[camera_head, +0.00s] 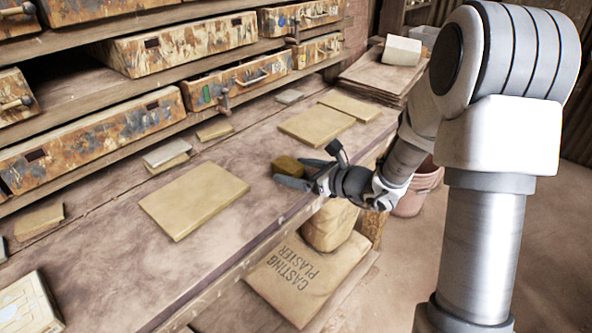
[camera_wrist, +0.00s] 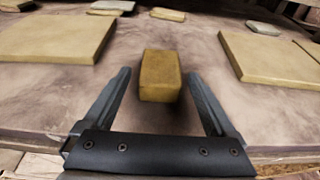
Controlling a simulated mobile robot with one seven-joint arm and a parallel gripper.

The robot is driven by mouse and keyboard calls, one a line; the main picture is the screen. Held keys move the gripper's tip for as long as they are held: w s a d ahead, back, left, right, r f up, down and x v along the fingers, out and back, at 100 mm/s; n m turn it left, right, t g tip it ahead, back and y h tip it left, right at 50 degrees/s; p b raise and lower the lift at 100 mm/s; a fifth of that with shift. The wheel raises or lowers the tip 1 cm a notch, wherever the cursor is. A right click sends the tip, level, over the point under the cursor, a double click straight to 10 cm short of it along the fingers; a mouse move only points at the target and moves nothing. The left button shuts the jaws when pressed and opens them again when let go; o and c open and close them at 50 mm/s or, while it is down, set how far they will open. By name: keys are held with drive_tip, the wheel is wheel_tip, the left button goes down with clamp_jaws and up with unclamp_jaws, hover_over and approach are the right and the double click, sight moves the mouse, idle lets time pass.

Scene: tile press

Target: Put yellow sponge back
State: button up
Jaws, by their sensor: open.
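The yellow sponge (camera_head: 288,166) is a small ochre block on the wooden bench, near its front edge. In the wrist view the sponge (camera_wrist: 160,76) lies between the far parts of the two fingers, with a gap showing on each side. My gripper (camera_head: 298,172) is open and low at the bench, with its fingers on either side of the sponge. In the wrist view my gripper (camera_wrist: 160,82) shows both fingers spread. The near finger hides part of the sponge in the head view.
A tan board (camera_head: 194,200) lies left of the sponge, and another tan board (camera_head: 316,125) lies behind and right. Smaller tiles (camera_head: 166,153) lie along the back. Rusty drawers (camera_head: 90,145) stand behind the bench. A casting plaster bag (camera_head: 306,276) is below the front edge.

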drive_tip(key=shift+r, duration=0.15)
drive_tip(key=shift+s+d+r, duration=0.15)
drive_tip(key=shift+s+d, duration=0.05)
drive_tip(key=shift+d, duration=0.05)
drive_tip(key=p+v, duration=0.2)
drive_tip(key=v, duration=0.9)
drive_tip(key=s+a+r+n+g, duration=0.4)
drive_tip(key=s+a+n+g, duration=0.15)
drive_tip(key=s+n, duration=0.25)
drive_tip(key=s+d+r+n+g+h, duration=0.25)
drive_tip(key=s+n+h, duration=0.35)
drive_tip(key=s+n, duration=0.7)
drive_tip(key=d+r+n+t+h, duration=0.3)
drive_tip(key=d+r+n+h, duration=0.1)
drive_tip(key=d+n, duration=0.15)
wheel_tip(320, 180, up, 10)
drive_tip(key=p, duration=1.1)
drive_tip(key=shift+s+r, duration=0.2)
